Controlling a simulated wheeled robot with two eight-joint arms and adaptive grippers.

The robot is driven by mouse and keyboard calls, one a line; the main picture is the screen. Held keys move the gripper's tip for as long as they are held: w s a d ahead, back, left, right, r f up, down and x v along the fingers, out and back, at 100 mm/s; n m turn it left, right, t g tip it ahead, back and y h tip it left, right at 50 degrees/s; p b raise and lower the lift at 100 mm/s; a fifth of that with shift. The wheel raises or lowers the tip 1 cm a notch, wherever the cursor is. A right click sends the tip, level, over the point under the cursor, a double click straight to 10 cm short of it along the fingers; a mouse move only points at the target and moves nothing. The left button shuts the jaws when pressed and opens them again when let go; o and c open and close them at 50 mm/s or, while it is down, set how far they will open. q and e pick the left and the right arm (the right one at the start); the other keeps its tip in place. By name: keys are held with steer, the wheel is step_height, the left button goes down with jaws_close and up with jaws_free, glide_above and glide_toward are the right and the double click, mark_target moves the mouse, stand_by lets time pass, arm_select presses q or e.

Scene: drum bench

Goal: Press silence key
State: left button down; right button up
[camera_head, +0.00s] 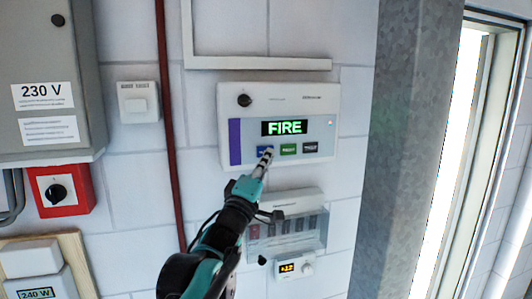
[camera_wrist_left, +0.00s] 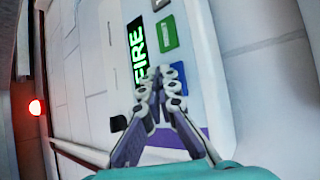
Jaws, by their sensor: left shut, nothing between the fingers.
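A white fire alarm panel (camera_head: 230,105) hangs on the wall, with a display (camera_head: 284,128) reading FIRE in green letters. Below the display is a row of a blue key (camera_head: 262,150), a green key (camera_head: 288,149) and a black key (camera_head: 311,147); their small labels are not legible. My left gripper (camera_head: 267,153) is shut and empty, its fingertips in front of the blue key and partly covering it. In the left wrist view the fingertips (camera_wrist_left: 158,86) are beside the blue key (camera_wrist_left: 179,76), with the green key (camera_wrist_left: 168,33) beyond. I cannot tell if they touch. My right gripper is out of view.
A clear-covered breaker box (camera_head: 312,199) and a small thermostat (camera_head: 296,267) are below the panel. A red pipe (camera_head: 166,90), a white switch (camera_head: 138,102) and a grey 230 V cabinet (camera_head: 45,70) are left. A grey column (camera_head: 403,150) stands right.

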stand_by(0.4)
arm_select(q)
steer(key=shift+w+a, duration=0.15)
steer(key=shift+w, duration=0.45)
stand_by(0.3)
steer(key=shift+s, duration=0.65)
steer(key=s+d+p, duration=0.1)
steer(key=s+d, duration=0.1)
steer(key=s, duration=0.3)
steer(key=shift+s, duration=0.35)
